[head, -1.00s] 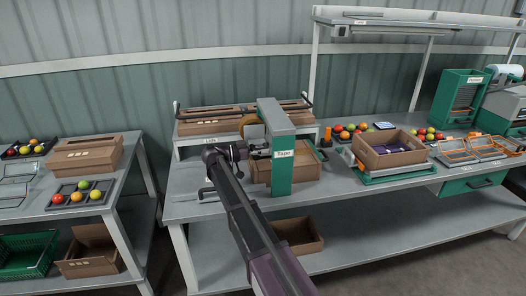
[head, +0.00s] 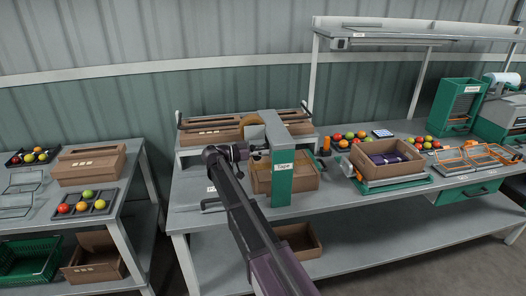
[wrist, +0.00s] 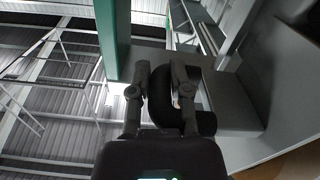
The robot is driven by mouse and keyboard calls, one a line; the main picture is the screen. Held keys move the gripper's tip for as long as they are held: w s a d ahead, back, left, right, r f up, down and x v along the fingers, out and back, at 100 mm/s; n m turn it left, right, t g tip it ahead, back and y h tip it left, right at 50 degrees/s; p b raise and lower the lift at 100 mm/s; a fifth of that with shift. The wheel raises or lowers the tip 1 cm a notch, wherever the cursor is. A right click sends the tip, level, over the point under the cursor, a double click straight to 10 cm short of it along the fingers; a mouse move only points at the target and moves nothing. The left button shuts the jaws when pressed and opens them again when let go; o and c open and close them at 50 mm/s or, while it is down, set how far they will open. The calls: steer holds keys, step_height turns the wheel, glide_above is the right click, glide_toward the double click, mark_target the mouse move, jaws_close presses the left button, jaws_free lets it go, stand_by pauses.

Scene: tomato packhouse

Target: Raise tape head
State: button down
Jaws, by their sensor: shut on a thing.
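The tape machine has a green post (head: 281,185) labelled "Tape", a grey top and a tan tape roll (head: 252,132). A cardboard box (head: 308,178) sits beneath and behind it on the bench. My gripper (head: 240,152) is at the machine's left side, by the tape roll. In the wrist view my gripper (wrist: 161,78) is shut on a dark, curved part (wrist: 160,100) between its fingers. This looks like the tape head's handle, but its shape is mostly hidden. The green post also shows in the wrist view (wrist: 113,40).
Boxes on a raised rack (head: 212,137) stand behind the machine. An open carton (head: 372,171) on a green-and-grey stand is to the right. A side table (head: 112,205) with boxes and tomato trays is at left. A lower shelf (head: 370,240) runs beneath the bench.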

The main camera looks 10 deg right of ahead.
steer(key=shift+w+r, duration=0.15)
steer(key=shift+r, duration=0.05)
steer(key=c, duration=0.6)
jaws_free()
steer(key=shift+o, duration=0.2)
steer(key=a, duration=1.2)
